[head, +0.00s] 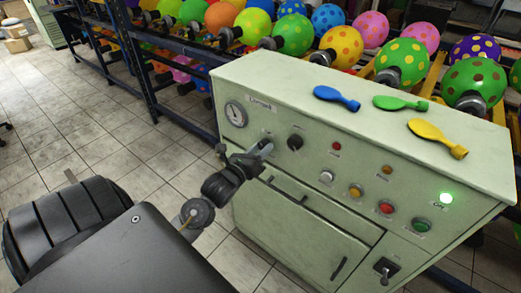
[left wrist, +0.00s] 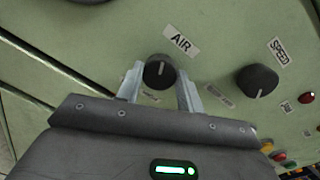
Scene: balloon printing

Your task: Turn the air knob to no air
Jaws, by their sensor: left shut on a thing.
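The air knob (left wrist: 158,70) is a round black knob with a white pointer line, below the AIR label (left wrist: 181,40) in the left wrist view. Its pointer is roughly vertical in that view. My left gripper (left wrist: 161,88) has one finger on each side of the knob and is shut on it. In the head view, my left gripper (head: 262,149) is at the upper left of the machine's front panel and hides the knob. Small labels beside the knob are too blurred to read. My right gripper is not in view.
The speed knob (left wrist: 257,81) is right of the air knob. Blue (head: 337,97), green (head: 399,103) and yellow (head: 437,136) flat balloons lie on top. Inflated balloons stand behind.

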